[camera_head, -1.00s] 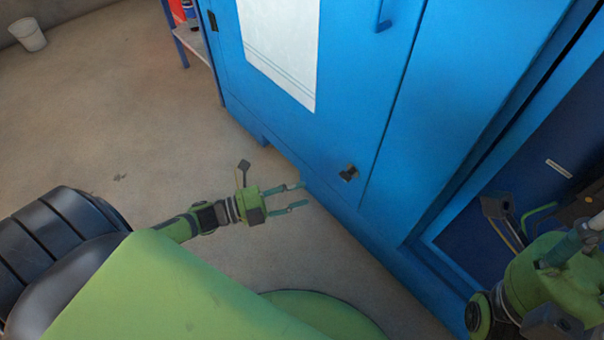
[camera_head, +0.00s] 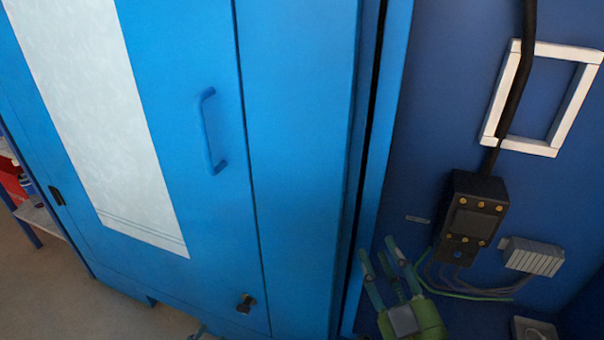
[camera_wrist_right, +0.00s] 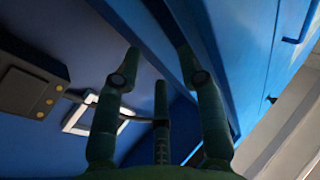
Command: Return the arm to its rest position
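The blue panel carries a black box (camera_head: 470,218) with brass terminals, a white frame (camera_head: 570,100), a grey terminal block (camera_head: 534,258) and cables. The cabinet door has a handle (camera_head: 208,130) and a black latch (camera_head: 246,303). Bare floor (camera_head: 40,280) shows at lower left.

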